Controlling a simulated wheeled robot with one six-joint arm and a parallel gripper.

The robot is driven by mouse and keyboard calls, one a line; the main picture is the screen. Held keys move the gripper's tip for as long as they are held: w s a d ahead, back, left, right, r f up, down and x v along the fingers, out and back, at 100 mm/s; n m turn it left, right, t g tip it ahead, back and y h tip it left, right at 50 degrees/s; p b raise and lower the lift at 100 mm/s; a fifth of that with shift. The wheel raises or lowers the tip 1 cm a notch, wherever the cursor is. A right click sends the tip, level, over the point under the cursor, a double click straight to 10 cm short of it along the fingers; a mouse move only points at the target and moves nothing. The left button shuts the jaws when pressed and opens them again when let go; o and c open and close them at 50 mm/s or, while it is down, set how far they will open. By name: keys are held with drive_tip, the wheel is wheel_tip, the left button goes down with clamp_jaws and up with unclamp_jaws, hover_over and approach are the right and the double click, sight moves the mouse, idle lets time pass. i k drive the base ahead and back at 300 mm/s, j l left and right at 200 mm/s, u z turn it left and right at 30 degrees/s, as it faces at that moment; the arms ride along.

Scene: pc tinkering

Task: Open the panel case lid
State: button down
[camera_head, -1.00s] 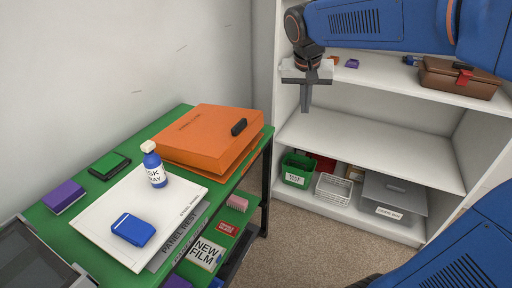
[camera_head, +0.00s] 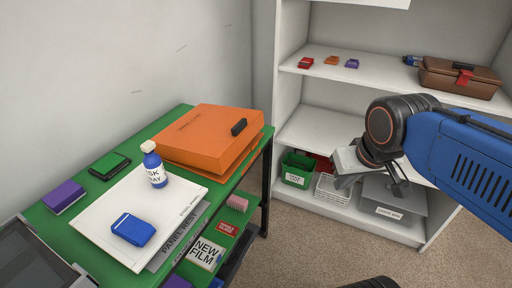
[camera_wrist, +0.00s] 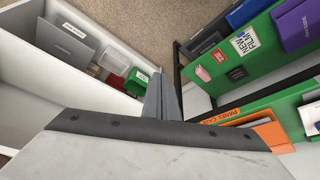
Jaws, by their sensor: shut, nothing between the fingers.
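The orange panel case (camera_head: 205,138) lies flat on the green table at the left, with its lid down. A small black handle (camera_head: 239,127) sits on its lid near the right edge. In the wrist view, part of the orange case (camera_wrist: 272,138) with its label shows at the lower right, partly cut off by my gripper's body. My gripper (camera_head: 345,182) is shut and empty, in front of the shelf and well to the right of the case. Its closed fingers (camera_wrist: 163,90) show in the middle of the wrist view.
The white shelf (camera_head: 436,150) holds a brown case (camera_head: 459,78), a green bin (camera_head: 297,170) and a wire basket (camera_head: 332,190). Carpet between table and shelf is clear.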

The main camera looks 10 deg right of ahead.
sight(210, 138)
drive_tip(key=k+j, duration=0.7)
